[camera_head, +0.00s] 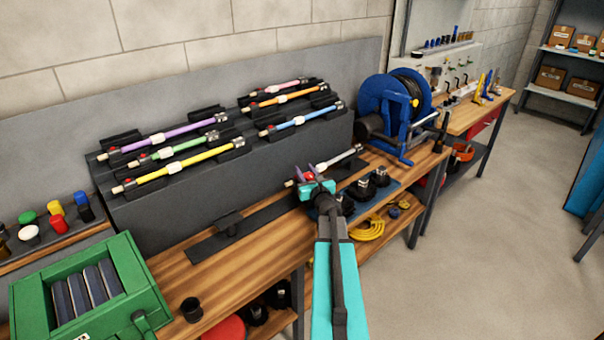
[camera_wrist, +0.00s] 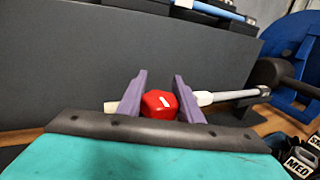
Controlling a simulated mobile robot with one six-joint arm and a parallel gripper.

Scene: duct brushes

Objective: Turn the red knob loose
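In the head view my gripper (camera_head: 304,173) is over the rod (camera_head: 339,158), in front of the dark stepped rack; the knob shows there as a small red patch beside the fingers.
The dark rack (camera_head: 165,215) holds several coloured brushes behind. A blue reel (camera_head: 383,105) stands to the right, and black weights (camera_head: 366,190) stand on a blue mat close to my gripper. A green box (camera_head: 130,275) is at front left. The wooden bench (camera_head: 245,258) is partly bare.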

